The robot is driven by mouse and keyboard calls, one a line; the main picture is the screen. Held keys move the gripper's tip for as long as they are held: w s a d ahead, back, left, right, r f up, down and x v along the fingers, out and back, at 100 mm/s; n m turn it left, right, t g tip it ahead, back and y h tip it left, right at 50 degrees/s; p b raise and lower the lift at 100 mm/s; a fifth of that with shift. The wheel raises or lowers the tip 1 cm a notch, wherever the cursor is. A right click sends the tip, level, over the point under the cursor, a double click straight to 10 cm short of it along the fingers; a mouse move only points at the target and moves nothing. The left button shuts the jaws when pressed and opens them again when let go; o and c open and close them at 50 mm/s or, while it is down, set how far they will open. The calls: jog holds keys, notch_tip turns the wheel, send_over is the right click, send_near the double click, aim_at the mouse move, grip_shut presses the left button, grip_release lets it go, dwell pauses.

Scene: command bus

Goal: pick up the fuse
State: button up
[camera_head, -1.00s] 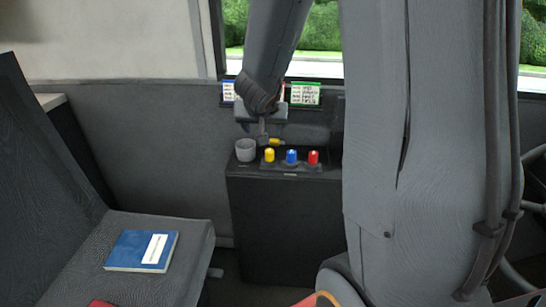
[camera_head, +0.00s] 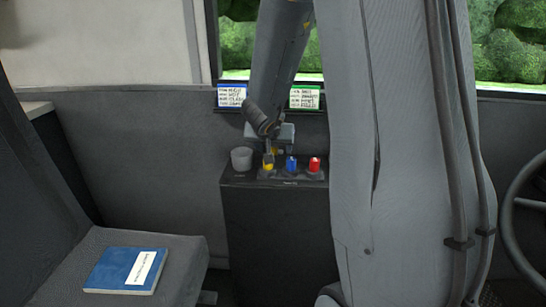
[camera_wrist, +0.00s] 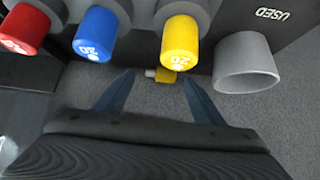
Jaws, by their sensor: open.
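A small yellow piece with a pale tip, probably the fuse (camera_wrist: 167,76), lies on a grey surface in the wrist view. It appears between the tips of my gripper (camera_wrist: 159,81), whose two blue fingers are spread and empty. Whether it is level with the fingers I cannot tell. A larger yellow cylinder (camera_wrist: 180,42), a blue one (camera_wrist: 94,35) and a red one (camera_wrist: 22,30) stand in a row beside it. In the head view my gripper (camera_head: 268,150) is over the black cabinet, close to the yellow cylinder (camera_head: 268,167); the small piece is not distinguishable there.
A grey cup (camera_head: 241,158) stands at the left of the cabinet (camera_head: 275,230); the wrist view shows "USED" lettering near the cup (camera_wrist: 246,65). Two label cards are on the wall behind. A seat with a blue book (camera_head: 127,270) is at left, a steering wheel (camera_head: 525,220) at right.

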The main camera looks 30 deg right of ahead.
jog(key=shift+b+x, duration=0.3)
jog(key=shift+x, duration=0.75)
jog(key=c, duration=1.2)
jog(key=shift+a+r+p, duration=0.1)
jog(key=shift+r+p, duration=0.15)
jog(key=shift+p, duration=0.1)
